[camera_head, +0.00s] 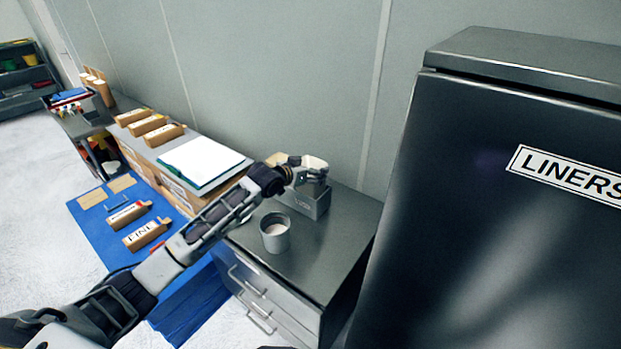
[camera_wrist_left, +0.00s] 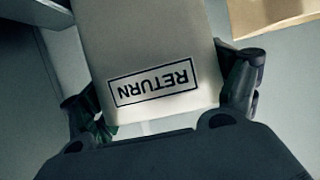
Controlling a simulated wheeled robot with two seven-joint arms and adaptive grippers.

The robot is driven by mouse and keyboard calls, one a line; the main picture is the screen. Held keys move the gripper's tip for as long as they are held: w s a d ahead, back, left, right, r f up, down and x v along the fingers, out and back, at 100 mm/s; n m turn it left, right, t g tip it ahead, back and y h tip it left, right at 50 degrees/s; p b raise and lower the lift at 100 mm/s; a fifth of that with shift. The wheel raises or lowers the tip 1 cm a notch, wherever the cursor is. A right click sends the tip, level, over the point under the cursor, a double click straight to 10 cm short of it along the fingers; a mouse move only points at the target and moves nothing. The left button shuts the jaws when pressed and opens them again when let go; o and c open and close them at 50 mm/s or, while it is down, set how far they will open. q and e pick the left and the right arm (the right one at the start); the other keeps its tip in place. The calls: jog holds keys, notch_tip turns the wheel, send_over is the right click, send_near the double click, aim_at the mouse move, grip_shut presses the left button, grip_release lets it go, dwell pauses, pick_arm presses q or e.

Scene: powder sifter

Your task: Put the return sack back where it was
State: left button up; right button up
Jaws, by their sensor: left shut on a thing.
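The return sack (camera_wrist_left: 155,60) is pale beige with a boxed RETURN label, upside down in the left wrist view. My left gripper (camera_wrist_left: 165,95) is shut on it, one finger at each side. In the head view my left gripper (camera_head: 305,174) is over the back of the grey cabinet top, at a small grey box (camera_head: 314,204). A pale part of the sack (camera_head: 313,161) shows between the fingers; the rest is hidden. I cannot tell whether the sack's bottom is in the box or above it. My right gripper is not in view.
A grey cup (camera_head: 275,233) with pale contents stands on the cabinet top (camera_head: 335,250) in front of the box. A tall dark LINERS bin (camera_head: 500,200) stands close on the right. The wall is right behind.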

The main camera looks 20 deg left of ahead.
pick_arm(q)
jog(key=shift+f, duration=2.05)
jog(key=o, duration=1.2)
jog(key=v, duration=1.2)
jog(key=shift+b, duration=0.3)
